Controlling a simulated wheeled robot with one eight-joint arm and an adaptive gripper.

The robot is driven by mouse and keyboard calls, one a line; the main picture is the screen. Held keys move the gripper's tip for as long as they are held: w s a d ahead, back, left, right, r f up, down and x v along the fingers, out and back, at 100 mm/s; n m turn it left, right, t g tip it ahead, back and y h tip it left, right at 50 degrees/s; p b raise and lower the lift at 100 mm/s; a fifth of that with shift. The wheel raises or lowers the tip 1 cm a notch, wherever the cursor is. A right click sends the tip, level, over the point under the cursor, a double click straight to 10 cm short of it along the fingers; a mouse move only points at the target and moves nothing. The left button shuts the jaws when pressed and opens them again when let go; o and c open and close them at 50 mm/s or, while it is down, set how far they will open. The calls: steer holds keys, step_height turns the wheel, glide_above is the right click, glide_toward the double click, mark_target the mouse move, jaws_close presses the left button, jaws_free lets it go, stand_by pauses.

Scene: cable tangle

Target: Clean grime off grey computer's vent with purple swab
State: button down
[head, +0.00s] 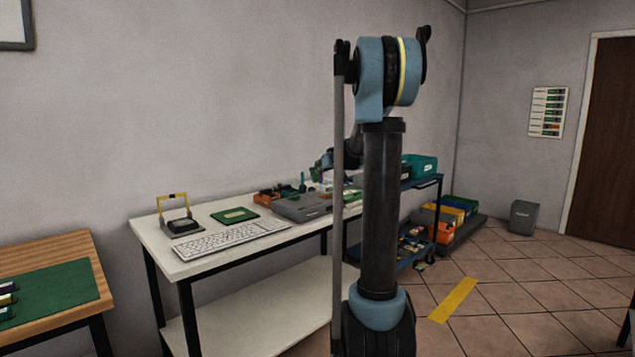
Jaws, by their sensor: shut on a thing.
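The grey computer (303,207) lies flat on the white workbench (185,262), toward its right end. My gripper (318,173) is small and partly hidden behind my own arm. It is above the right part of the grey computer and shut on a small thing. I cannot make out the colour or shape of what it holds, so I cannot tell the purple swab in this view. The vent and any grime on it are too small to see. I cannot tell whether the held thing touches the computer.
A white keyboard (231,238), a green board (234,215) and a yellow-framed stand (178,216) are on the bench. Small orange and green items crowd behind the computer. A blue cart (398,258) with a teal bin (420,166) stands to the right. Tiled floor beyond is mostly clear.

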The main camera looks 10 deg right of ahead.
mark_target(321, 181)
steer(key=shift+f, duration=2.6)
steer(key=shift+f, duration=0.55)
steer(key=shift+a, duration=0.1)
steer(key=shift+s+a, duration=0.4)
steer(key=shift+a, duration=0.05)
steer(key=shift+s+a, duration=0.1)
steer(key=shift+s+a, duration=0.3)
steer(key=shift+a, duration=0.1)
steer(key=shift+s+a, duration=0.1)
steer(key=shift+s+a, duration=0.3)
steer(key=shift+a, duration=0.25)
steer(key=shift+s+a, duration=0.1)
steer(key=shift+s, duration=0.05)
